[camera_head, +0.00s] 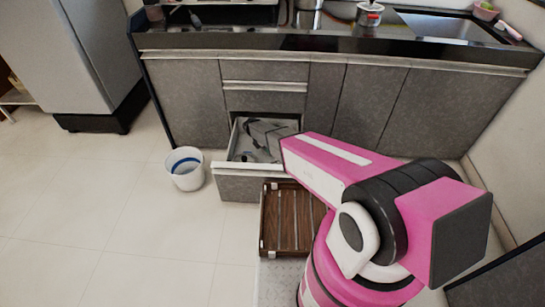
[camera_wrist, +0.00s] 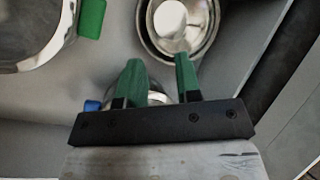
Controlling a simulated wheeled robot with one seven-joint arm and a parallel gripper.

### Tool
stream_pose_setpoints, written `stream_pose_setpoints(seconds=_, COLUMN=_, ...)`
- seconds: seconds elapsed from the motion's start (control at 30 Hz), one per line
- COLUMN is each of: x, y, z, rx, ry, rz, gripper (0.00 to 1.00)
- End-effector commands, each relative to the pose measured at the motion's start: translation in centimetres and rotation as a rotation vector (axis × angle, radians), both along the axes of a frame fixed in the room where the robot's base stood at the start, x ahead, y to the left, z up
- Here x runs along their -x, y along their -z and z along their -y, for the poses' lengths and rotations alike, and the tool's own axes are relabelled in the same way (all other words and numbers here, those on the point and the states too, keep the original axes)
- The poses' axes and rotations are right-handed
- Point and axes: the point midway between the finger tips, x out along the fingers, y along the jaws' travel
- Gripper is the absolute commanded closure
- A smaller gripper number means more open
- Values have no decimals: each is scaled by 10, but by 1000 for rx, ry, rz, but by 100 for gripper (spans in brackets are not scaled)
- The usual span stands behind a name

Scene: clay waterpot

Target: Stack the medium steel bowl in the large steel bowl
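In the wrist view, a round steel bowl (camera_wrist: 146,38) lies in the drawer at the top, just beyond my fingertips. A second rim shows inside it, as if a smaller bowl (camera_wrist: 205,38) sits in it; I cannot tell their sizes for sure. Another shiny steel piece (camera_wrist: 158,98) with a curved rim shows beneath and between my fingers, mostly hidden. My gripper (camera_wrist: 158,60) has green fingers spread apart, with no object visibly clamped between them. In the head view, my arm reaches over the open drawer (camera_head: 232,140), hiding part of its inside.
A large steel pot or pan (camera_wrist: 35,62) lies at left in the wrist view, beside a green piece (camera_wrist: 91,18). A blue piece (camera_wrist: 92,106) is near my left finger. A white bucket (camera_head: 185,171) and a brown slatted rack (camera_head: 287,222) stand near the drawer.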

Motion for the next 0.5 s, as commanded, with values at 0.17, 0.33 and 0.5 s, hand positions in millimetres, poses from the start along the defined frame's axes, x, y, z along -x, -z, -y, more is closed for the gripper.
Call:
stream_pose_setpoints(seconds=0.17, x=-2, y=-22, z=-13, rx=-1, ry=0, rz=1, gripper=69)
stream_pose_setpoints(seconds=0.33, x=-2, y=-33, z=-14, rx=-1, ry=13, rz=5, gripper=69)
stream_pose_setpoints(seconds=0.5, x=14, y=-70, z=21, rx=-32, ry=193, rz=86, gripper=69)
